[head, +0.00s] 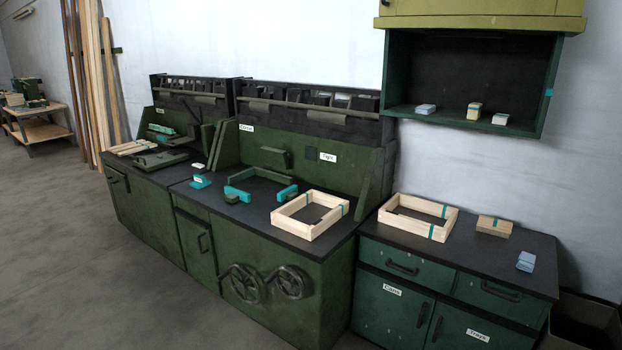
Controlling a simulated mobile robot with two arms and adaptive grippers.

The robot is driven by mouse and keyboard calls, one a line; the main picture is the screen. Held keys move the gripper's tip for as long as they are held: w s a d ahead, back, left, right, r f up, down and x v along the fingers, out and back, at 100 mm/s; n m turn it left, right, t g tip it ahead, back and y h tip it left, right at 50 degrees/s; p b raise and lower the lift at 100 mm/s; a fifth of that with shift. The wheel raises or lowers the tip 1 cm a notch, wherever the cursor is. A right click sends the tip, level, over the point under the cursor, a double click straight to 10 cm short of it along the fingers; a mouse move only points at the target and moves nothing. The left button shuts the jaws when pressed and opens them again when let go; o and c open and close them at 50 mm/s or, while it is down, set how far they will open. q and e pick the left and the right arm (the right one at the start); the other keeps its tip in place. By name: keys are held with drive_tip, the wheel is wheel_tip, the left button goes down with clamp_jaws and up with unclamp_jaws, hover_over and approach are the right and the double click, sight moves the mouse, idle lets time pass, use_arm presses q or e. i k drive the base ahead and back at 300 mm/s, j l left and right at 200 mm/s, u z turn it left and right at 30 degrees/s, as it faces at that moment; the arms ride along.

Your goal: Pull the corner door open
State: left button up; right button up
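The teal base cabinet at the right has two lower doors, and both look shut. The left door (385,305) has a small white label (392,291), too small to read surely, that may name the corners. It has a dark upright handle (422,315) near its right edge. The right door (487,335) has a label that seems to read "Trays" (478,335) and a handle at its left edge, cut near the picture's bottom. A narrow door (195,242) on the green bench is also shut. Neither of my grippers is in view.
Two dark-handled drawers (405,265) sit above the doors. Wooden frames (418,228) and small blocks (495,225) lie on the tops. Two handwheels (245,284) jut from the green bench. An open shelf (548,95) hangs at upper right. Grey floor is clear at left.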

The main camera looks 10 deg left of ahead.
sight(194, 254)
drive_tip(key=i+u, duration=0.35)
drive_tip(key=i, duration=0.2)
drive_tip(key=i+l+u, duration=0.1)
drive_tip(key=i+u, duration=0.25)
drive_tip(key=i, duration=0.15)
drive_tip(key=i+j, duration=0.25)
drive_tip(key=i, duration=0.2)
drive_tip(key=i+j+u, duration=0.1)
drive_tip(key=i+j, duration=0.15)
drive_tip(key=i, duration=0.15)
